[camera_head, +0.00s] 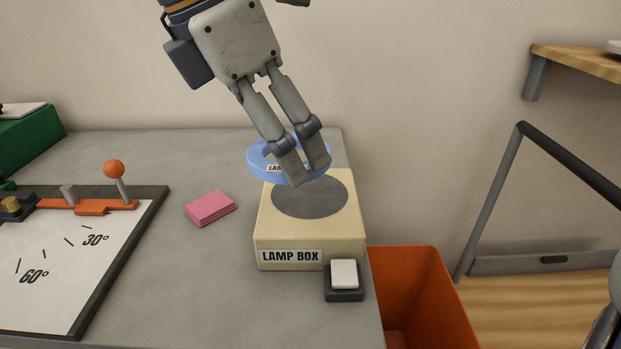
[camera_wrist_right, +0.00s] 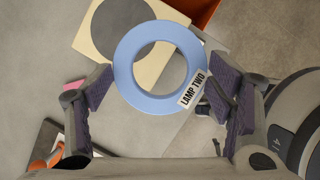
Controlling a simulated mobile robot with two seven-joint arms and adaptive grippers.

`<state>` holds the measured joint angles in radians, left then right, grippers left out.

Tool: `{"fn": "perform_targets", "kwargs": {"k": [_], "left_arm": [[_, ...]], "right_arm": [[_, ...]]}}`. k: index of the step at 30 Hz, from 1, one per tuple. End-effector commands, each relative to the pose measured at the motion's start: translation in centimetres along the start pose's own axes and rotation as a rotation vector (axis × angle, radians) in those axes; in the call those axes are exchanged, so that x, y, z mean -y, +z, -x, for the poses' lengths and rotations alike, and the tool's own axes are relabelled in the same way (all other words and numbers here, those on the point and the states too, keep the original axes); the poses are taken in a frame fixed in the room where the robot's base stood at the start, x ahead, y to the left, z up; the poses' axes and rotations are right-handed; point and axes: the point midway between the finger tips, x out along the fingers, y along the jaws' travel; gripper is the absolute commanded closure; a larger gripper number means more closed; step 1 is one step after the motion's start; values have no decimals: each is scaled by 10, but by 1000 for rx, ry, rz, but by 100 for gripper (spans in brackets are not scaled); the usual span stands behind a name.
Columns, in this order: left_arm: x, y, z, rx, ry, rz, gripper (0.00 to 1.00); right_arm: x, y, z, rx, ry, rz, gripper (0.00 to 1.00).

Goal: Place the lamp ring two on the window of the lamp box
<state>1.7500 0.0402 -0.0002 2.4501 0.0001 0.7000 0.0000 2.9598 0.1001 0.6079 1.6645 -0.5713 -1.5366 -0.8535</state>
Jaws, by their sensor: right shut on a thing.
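The lamp ring two is a flat light-blue ring (camera_head: 257,166) with a white label, which reads LAMP TWO in the right wrist view (camera_wrist_right: 123,72). My right gripper (camera_head: 304,174) is shut on it and holds it above the back part of the lamp box. The cream lamp box (camera_head: 347,226) stands at the table's right side, with its name on the front. Its window, a dark grey disc (camera_head: 310,201), is on the top face and also shows in the right wrist view (camera_wrist_right: 112,24). The fingers hide part of the ring. My left gripper is not in view.
A dark block with a white button (camera_head: 344,274) sits at the box's front right corner. Pink pads (camera_head: 210,209) lie to the left. A white angle board (camera_head: 60,270) with an orange-knobbed lever is further left. An orange bin (camera_head: 405,262) stands right of the table.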

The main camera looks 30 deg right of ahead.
Motion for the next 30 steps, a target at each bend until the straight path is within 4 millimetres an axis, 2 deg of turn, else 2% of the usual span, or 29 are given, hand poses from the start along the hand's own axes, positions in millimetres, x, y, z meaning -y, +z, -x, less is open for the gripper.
{"fn": "perform_targets", "kwargs": {"k": [3,7,14,18,30], "left_arm": [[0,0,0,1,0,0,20],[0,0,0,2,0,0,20],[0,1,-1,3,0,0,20],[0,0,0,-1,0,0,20],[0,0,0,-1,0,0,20]], "right_arm": [[-27,18,-26,8,-1,-5,52],[-45,22,-62,-2,-5,4,52],[-62,27,-96,-1,-4,2,52],[-62,18,-118,1,-2,2,52],[-62,15,-126,1,0,1,52]]}}
